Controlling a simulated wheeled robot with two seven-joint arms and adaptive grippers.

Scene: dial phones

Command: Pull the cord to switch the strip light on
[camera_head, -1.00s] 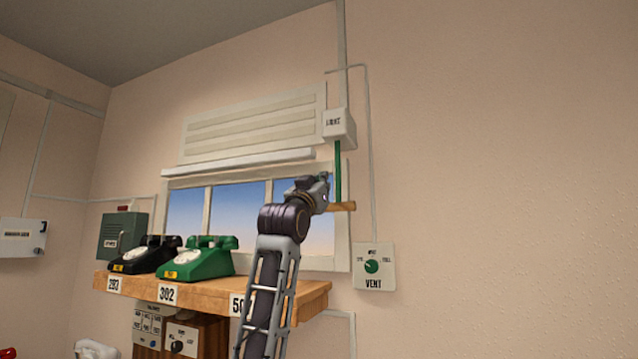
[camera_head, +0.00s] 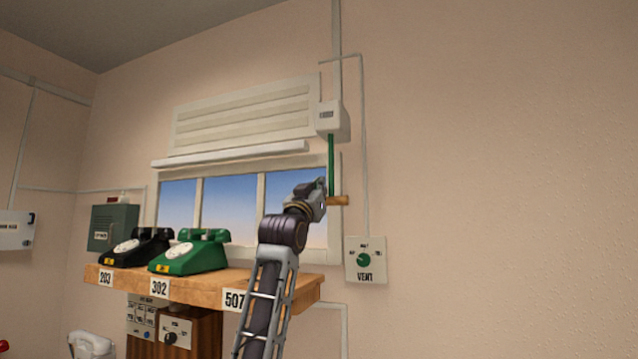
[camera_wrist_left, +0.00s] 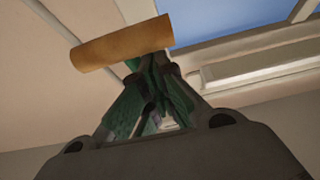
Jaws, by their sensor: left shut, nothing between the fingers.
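The green cord (camera_head: 331,165) hangs from the white light box (camera_head: 328,118) on the wall. A wooden handle (camera_head: 338,201) lies crosswise at its lower end. My left gripper (camera_head: 322,198) is beside the handle's left end in the head view, partly covering it. In the left wrist view the handle (camera_wrist_left: 122,42) is just beyond the fingertips of the shut, empty left gripper (camera_wrist_left: 150,72); I cannot tell whether they touch. The white strip light (camera_head: 232,153) runs above the window; I cannot tell whether it is lit. My right gripper is out of view.
A wooden shelf (camera_head: 200,284) below the window holds a black phone (camera_head: 137,246) and a green phone (camera_head: 190,251). A vent dial plate (camera_head: 365,260) is on the wall, right of and below the handle. The wall farther right is bare.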

